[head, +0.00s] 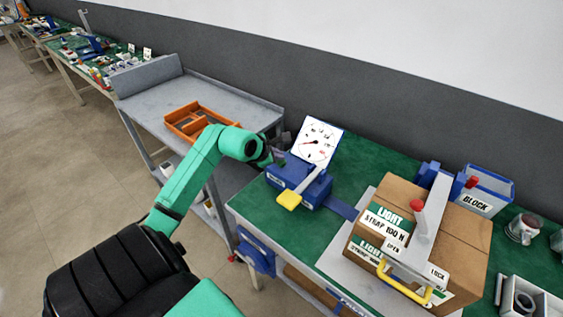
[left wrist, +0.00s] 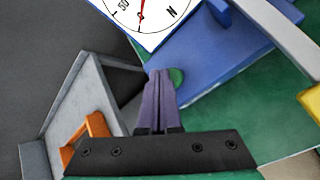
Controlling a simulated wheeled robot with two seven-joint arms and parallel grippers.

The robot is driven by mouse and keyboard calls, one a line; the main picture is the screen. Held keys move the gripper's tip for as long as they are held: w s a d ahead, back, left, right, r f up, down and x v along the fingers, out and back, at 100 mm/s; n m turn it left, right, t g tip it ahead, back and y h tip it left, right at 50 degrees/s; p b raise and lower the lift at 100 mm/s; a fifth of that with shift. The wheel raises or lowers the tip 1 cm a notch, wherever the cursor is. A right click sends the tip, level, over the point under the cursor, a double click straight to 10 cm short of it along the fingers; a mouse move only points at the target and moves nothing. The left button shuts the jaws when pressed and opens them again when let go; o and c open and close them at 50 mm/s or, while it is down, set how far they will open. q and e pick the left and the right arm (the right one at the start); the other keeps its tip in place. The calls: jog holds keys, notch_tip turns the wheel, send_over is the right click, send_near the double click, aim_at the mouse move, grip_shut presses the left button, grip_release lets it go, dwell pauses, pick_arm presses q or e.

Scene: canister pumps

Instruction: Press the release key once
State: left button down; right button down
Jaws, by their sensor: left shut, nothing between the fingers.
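A blue device (head: 298,184) with a tilted white dial (head: 318,142) stands on the green bench top. It has a grey lever with a yellow end (head: 289,200). In the left wrist view, a small green round key (left wrist: 177,77) shows on the blue body, partly hidden behind my fingertips. I take it for the release key. My left gripper (head: 277,160) is at the device's left side, close to the dial. Its fingers (left wrist: 161,76) are shut and empty, with the tips at the green key; I cannot tell whether they touch it. My right gripper is not in view.
A cardboard box (head: 397,205) under a grey clamp arm with a red knob stands to the right. A blue bin marked BLOCK (head: 479,203) is behind it. An orange tray (head: 190,127) lies on the grey cart at left. Green bench top is bare behind the device.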

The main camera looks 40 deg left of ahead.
aim_at(279, 162)
pick_arm(q)
jog(key=shift+f+b, duration=0.6)
jog(key=shift+b, duration=0.05)
dwell(0.6)
jog(key=shift+r, duration=0.1)
jog(key=shift+r+p, duration=0.7)
jog(key=shift+r, duration=0.25)
jog(key=shift+r+p, duration=1.6)
jog(key=shift+r, duration=1)
jog(key=shift+f, duration=0.1)
